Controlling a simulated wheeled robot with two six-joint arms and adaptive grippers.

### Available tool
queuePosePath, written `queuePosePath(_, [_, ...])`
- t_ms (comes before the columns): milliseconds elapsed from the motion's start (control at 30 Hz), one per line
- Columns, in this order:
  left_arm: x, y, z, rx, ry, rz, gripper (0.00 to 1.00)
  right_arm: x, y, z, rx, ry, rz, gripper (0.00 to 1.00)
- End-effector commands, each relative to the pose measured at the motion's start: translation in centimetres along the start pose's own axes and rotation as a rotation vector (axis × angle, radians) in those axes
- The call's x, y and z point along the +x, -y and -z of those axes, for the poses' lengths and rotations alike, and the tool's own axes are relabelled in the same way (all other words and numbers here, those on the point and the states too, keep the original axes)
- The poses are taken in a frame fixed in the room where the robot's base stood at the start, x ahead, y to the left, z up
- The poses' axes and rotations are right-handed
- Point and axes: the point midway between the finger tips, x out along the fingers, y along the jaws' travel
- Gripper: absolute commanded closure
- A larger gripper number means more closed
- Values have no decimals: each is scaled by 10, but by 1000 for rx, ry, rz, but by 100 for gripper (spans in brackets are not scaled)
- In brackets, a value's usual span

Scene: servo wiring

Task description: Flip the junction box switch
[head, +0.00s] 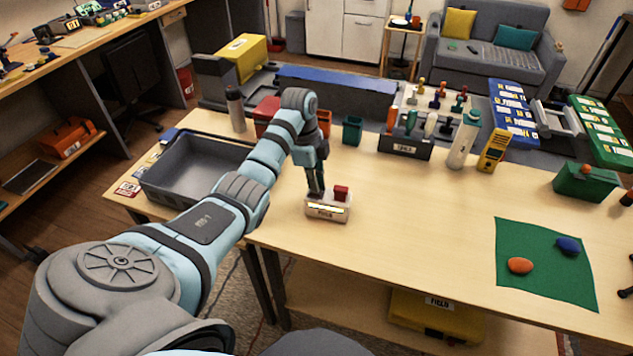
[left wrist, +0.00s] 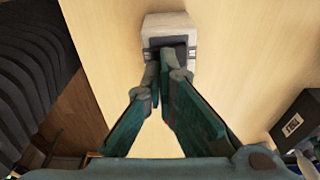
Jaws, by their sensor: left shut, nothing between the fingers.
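The junction box (head: 327,210) is a small pale box with a lit label strip on its front. It stands near the front edge of the wooden table, with a red part (head: 341,192) on top at its right. My left gripper (head: 317,191) is shut and empty, pointing down at the left part of the box top. In the left wrist view, the shut fingertips (left wrist: 167,62) overlap the dark recess of the box (left wrist: 168,22). I cannot tell whether they touch it.
A grey bin (head: 190,185) stands on the left end of the table (head: 420,200). A dark tool holder (head: 404,147), a white bottle (head: 463,140) and a yellow meter (head: 493,151) stand behind. A green mat (head: 540,275) lies at right. The table right of the box is clear.

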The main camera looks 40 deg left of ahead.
Motion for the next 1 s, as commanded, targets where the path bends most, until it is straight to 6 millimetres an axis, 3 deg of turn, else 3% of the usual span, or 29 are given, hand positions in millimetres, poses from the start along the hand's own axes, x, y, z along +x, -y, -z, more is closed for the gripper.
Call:
queuePosePath(800, [13, 0, -2, 0, 0, 1, 100, 7, 0, -1, 0, 0, 0, 60])
queuePosePath(1000, [2, 0, 0, 0, 0, 0, 100, -4, 0, 0, 0, 0, 0, 60])
